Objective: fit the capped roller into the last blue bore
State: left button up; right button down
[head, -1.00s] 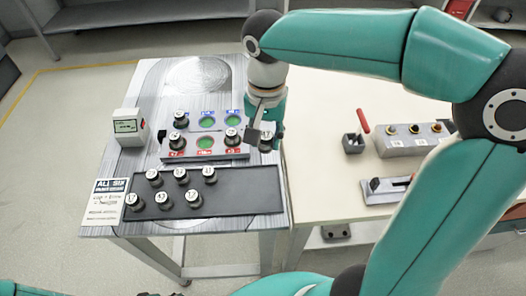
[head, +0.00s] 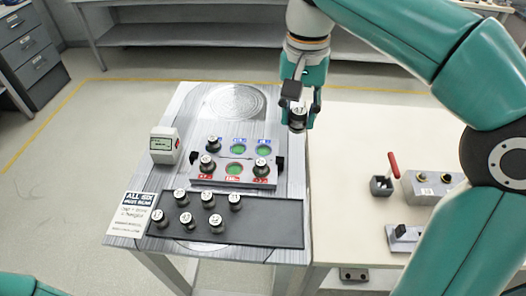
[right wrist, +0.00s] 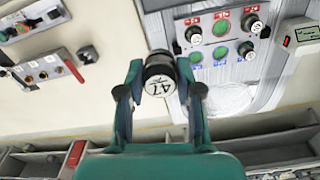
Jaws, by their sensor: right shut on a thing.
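My right gripper (head: 298,121) is shut on a dark capped roller (head: 299,113), held in the air beyond the back right corner of the bore block (head: 250,182). In the right wrist view the roller's white cap (right wrist: 160,84) faces the camera and seems to read 47. The block's back row has blue labels: a roller (head: 213,143) stands in its left bore, while the middle blue bore (head: 238,149) and right blue bore (head: 263,150) show empty green. In the red front row, rollers stand left and right; the middle bore (head: 234,169) is empty. My left gripper is not in view.
Several capped rollers stand on a black mat (head: 270,222) in front of the block. A small display box (head: 165,145) and a printed sign (head: 131,215) are at left.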

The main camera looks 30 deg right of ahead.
jog(key=w+d+f+p, duration=0.1)
jog(key=w+p, duration=0.3)
jog(key=w, duration=1.2)
jog(key=shift+m, duration=0.3)
jog(key=f+b, duration=0.1)
jog(key=f, duration=0.5)
jog(key=f+b, duration=0.1)
jog(key=f, duration=0.4)
jog(key=f+b, duration=0.1)
jog(key=f, duration=0.5)
jog(key=shift+w+d+f+b, duration=0.15)
jog(key=shift+w+f+b, duration=0.15)
jog(key=shift+w+f, duration=0.05)
notch_tip(320, 180, down, 5)
jog(key=shift+r, duration=0.1)
